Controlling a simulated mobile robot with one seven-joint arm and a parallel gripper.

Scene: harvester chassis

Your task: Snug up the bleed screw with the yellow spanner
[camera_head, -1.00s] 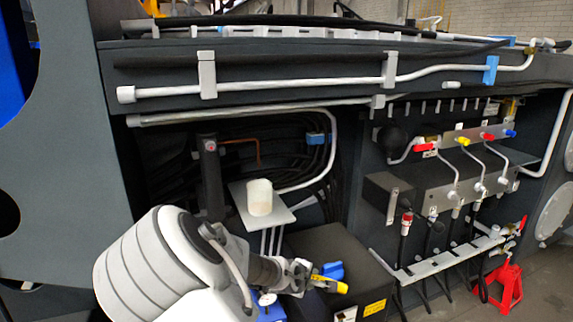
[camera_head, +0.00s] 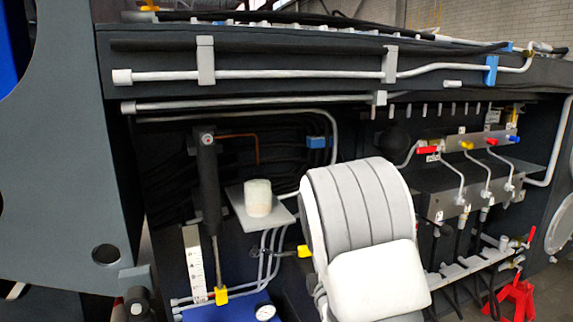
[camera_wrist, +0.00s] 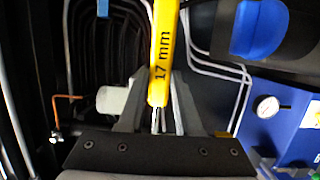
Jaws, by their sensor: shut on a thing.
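The yellow spanner (camera_wrist: 163,50), marked "17 mm", stands upright in the wrist view and runs out of the top edge. My gripper (camera_wrist: 158,98) is shut on its lower part, with a dark finger on each side. In the head view my own arm hides the gripper. A small yellow piece (camera_head: 304,251) shows at the arm's left edge, probably part of the spanner. I cannot make out the bleed screw in either view.
A white cylinder (camera_head: 258,197) stands on a small plate (camera_head: 281,214). A blue-capped dark part (camera_wrist: 258,28) is close right of the spanner. Valves and hoses fill the right.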

